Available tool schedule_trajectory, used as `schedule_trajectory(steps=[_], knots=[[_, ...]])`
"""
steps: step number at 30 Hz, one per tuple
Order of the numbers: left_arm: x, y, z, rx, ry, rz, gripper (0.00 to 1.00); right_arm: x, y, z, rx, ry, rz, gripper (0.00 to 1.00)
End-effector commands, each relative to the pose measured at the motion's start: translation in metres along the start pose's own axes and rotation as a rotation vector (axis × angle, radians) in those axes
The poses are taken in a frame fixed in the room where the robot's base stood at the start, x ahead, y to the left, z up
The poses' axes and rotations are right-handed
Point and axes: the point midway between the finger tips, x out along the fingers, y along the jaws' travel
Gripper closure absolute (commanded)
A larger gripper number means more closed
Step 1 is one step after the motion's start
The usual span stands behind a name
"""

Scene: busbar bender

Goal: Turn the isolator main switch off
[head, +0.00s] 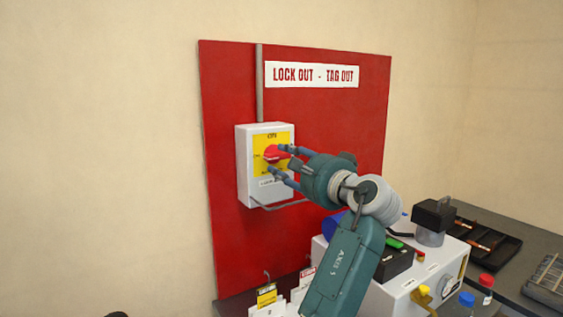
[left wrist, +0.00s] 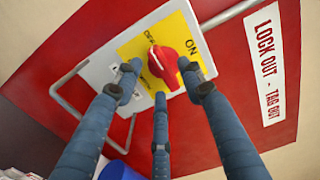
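The isolator main switch is a red rotary knob (head: 272,154) on a yellow plate (head: 286,139) on a light grey box (head: 246,163). In the left wrist view the red knob (left wrist: 168,64) sits ahead of the fingers, with ON lettering to its right and smaller lettering above it. My left gripper (head: 277,160) reaches the box front from the right. Its three blue fingers are spread around the knob in the left wrist view (left wrist: 159,75). The gripper looks open; I cannot tell whether any fingertip touches the knob. My right gripper is not in view.
The box hangs on a red lock out - tag out board (head: 300,230) against a beige wall. Tags (head: 267,297) hang low on the board.

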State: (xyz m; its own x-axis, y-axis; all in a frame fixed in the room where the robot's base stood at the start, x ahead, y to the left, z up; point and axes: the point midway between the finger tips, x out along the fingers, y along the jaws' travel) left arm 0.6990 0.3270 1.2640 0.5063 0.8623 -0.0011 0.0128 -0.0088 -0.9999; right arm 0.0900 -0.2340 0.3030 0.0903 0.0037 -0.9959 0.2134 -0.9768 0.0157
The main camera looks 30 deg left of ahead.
Motion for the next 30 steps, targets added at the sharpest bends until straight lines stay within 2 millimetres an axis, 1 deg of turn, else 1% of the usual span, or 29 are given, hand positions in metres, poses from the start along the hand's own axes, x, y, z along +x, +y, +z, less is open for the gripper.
schedule_trajectory(steps=[1,6,9,13,18,30], knots=[[-0.012,0.001,-0.002,-0.002,0.006,0.002,0.60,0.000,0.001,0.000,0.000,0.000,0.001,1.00],[-0.050,0.001,-0.001,0.000,0.004,0.002,0.60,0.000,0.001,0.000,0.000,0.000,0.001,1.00],[-0.069,0.001,-0.001,-0.001,0.003,0.003,0.60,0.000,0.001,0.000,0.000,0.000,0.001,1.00],[-0.086,0.001,-0.001,0.000,0.002,0.002,0.60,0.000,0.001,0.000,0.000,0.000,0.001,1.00],[-0.096,0.001,0.000,0.001,0.001,0.003,0.60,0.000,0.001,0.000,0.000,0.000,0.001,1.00],[-0.096,0.001,0.000,0.001,0.001,0.002,0.60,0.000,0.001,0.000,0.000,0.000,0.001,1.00]])
